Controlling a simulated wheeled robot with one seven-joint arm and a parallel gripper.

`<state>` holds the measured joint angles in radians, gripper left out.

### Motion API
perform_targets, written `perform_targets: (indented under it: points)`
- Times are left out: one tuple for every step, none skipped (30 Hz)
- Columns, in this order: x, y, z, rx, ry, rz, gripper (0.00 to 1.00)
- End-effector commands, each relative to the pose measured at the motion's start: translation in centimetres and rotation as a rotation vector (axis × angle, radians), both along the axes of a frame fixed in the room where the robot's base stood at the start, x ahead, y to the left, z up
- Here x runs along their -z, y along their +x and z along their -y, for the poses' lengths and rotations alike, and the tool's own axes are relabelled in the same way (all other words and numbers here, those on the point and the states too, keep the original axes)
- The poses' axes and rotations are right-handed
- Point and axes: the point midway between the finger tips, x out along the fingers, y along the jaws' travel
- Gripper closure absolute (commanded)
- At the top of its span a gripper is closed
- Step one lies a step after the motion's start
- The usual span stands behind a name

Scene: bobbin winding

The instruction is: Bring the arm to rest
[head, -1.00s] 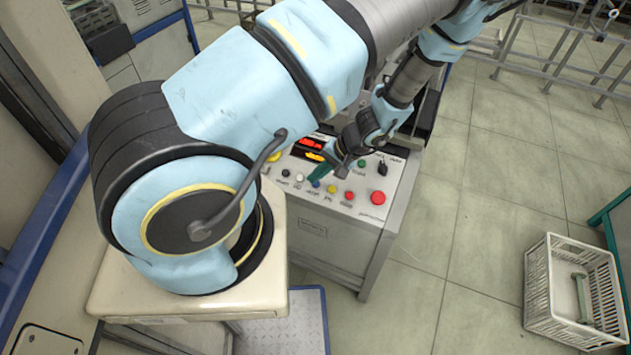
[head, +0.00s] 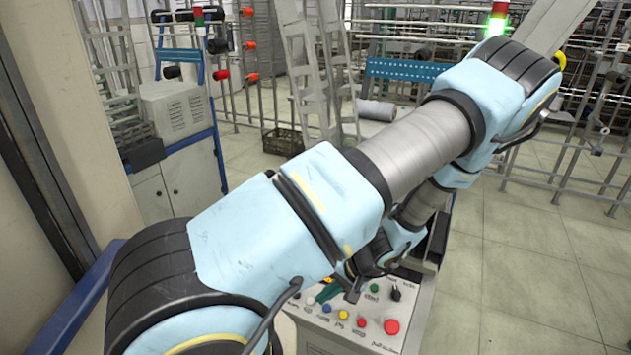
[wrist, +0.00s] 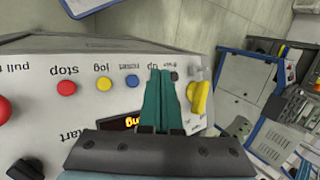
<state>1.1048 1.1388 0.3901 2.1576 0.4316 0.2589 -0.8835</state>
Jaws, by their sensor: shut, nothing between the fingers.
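My gripper (wrist: 161,73) has its teal fingers together with nothing between them, over the control panel (wrist: 35,80) in the wrist view. In the head view my gripper (head: 328,291) is partly hidden behind my own arm, just above the panel (head: 322,325). The fingers cover part of the panel. I cannot tell whether the tips touch it.
A large red button (head: 392,326) and a black knob (head: 396,292) sit at the panel's right. A grey cabinet (head: 178,112) stands at the left, a ladder (head: 312,75) and metal racks (head: 600,175) behind. Open tiled floor (head: 520,260) lies at the right.

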Motion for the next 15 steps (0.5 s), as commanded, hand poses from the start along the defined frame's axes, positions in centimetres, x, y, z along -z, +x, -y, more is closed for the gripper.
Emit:
perform_targets:
  points:
    - [-0.5, 0.1, 0.0, -0.014, -0.013, -0.004, 1.00]
    - [-0.9, 0.2, -0.1, -0.025, -0.024, -0.008, 1.00]
    - [-1.6, 0.3, -0.1, -0.044, -0.043, -0.016, 1.00]
    - [-2.3, 0.3, -0.1, -0.061, -0.060, -0.023, 1.00]
    - [-3.0, 0.4, -0.2, -0.076, -0.079, -0.032, 1.00]
    - [-4.2, 0.5, -0.3, -0.101, -0.109, -0.042, 1.00]
    - [-5.1, 0.6, -0.5, -0.118, -0.132, -0.051, 1.00]
    - [-6.1, 0.7, -0.6, -0.137, -0.157, -0.058, 1.00]
    - [-7.4, 0.8, -0.9, -0.158, -0.189, -0.067, 1.00]
    - [-8.4, 0.9, -1.1, -0.173, -0.215, -0.071, 1.00]
    - [-9.4, 1.0, -1.3, -0.186, -0.239, -0.075, 1.00]
    - [-10.7, 1.1, -1.7, -0.203, -0.272, -0.078, 1.00]
    - [-11.7, 1.2, -2.0, -0.214, -0.294, -0.080, 1.00]
    - [-12.7, 1.2, -2.3, -0.225, -0.319, -0.080, 1.00]
    - [-14.1, 1.3, -2.8, -0.237, -0.350, -0.077, 1.00]
